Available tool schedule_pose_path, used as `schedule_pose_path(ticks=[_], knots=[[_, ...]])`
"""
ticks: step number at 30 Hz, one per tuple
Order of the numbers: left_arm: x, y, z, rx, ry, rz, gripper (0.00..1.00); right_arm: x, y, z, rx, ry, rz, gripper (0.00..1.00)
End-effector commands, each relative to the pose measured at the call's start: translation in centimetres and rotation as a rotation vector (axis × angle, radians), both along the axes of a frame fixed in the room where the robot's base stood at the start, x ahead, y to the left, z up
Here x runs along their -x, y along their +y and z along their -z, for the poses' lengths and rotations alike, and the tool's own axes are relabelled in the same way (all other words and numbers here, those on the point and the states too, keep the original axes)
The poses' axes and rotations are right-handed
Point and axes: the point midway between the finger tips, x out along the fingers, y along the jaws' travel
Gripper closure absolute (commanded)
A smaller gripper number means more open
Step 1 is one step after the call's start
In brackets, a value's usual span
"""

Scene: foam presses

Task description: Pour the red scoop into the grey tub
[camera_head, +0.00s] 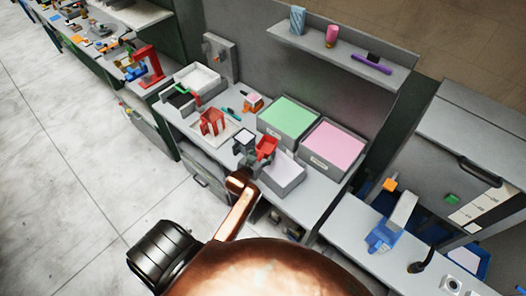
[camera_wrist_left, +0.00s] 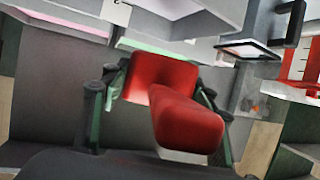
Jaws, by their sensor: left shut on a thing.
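The red scoop (camera_head: 265,148) is held in my left gripper (camera_head: 254,164), over the bench and near the grey tub. In the left wrist view the red scoop (camera_wrist_left: 180,105) fills the middle, with the fingers of my left gripper (camera_wrist_left: 160,105) on both sides of it. The scoop's contents and its exact tilt cannot be made out. A grey tub (camera_head: 292,185) with a pale inside stands on the bench just right of and below the scoop in the head view. My right gripper is not in view.
A tub of green material (camera_head: 290,118) and a tub of pink material (camera_head: 334,145) stand behind the grey tub. A small dark-framed square (camera_head: 244,141) and a red stand (camera_head: 212,121) are to the left. A shelf (camera_head: 340,53) with a purple item is above.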

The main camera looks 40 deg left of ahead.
Motion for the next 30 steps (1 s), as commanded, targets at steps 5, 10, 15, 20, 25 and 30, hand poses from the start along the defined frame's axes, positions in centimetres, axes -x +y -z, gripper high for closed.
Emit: schedule_pose_path(ticks=[5, 10, 15, 20, 25, 30], knots=[[0.0, 0.0, 0.0, 0.003, -0.002, 0.001, 0.73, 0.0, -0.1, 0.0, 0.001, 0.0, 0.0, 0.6], [0.0, 0.0, -0.1, 0.002, -0.001, 0.001, 0.73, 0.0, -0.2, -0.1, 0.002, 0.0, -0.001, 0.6], [0.0, 0.0, -1.1, 0.002, -0.001, 0.0, 0.73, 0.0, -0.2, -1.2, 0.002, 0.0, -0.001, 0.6], [-0.1, 0.0, -2.5, 0.001, -0.003, 0.001, 0.73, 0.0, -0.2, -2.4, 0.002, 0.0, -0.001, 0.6], [0.0, 0.0, -3.1, 0.001, -0.001, 0.001, 0.73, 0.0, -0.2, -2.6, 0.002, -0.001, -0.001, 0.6], [0.0, 0.0, -3.0, 0.001, -0.001, 0.001, 0.73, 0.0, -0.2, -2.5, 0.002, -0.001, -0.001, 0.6]])
